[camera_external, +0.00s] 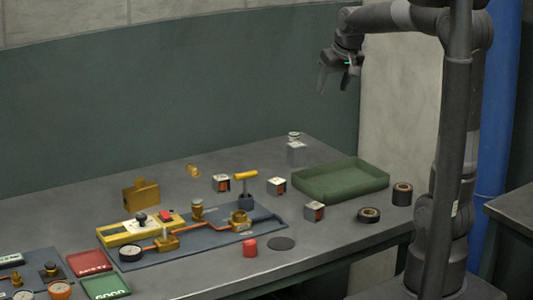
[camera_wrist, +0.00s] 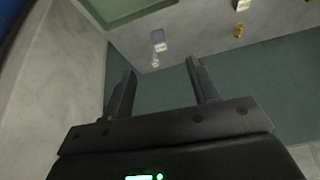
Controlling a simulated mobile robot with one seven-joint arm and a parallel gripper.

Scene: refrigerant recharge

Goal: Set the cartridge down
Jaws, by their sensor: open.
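A small grey canister with a pale round top (camera_external: 296,152) stands upright at the table's back edge; it looks like the cartridge, though I cannot be sure. It also shows in the wrist view (camera_wrist: 159,46), ahead of the fingers and apart from them. My gripper (camera_external: 334,84) is raised well above the back of the table, in front of the green wall. In the wrist view my gripper (camera_wrist: 161,72) has its two fingers spread, with nothing between them. A dark round disc (camera_external: 281,244) lies flat near the front edge, beside a short red cylinder (camera_external: 250,248).
A green tray (camera_external: 340,180) looks empty at the right. Several small boxes, including one (camera_external: 314,211), and two dark rolls (camera_external: 369,215) (camera_external: 402,194) stand around it. A blue board (camera_external: 205,235) carries brass valves and orange pipe. Red (camera_external: 89,263) and green (camera_external: 106,286) trays lie front left.

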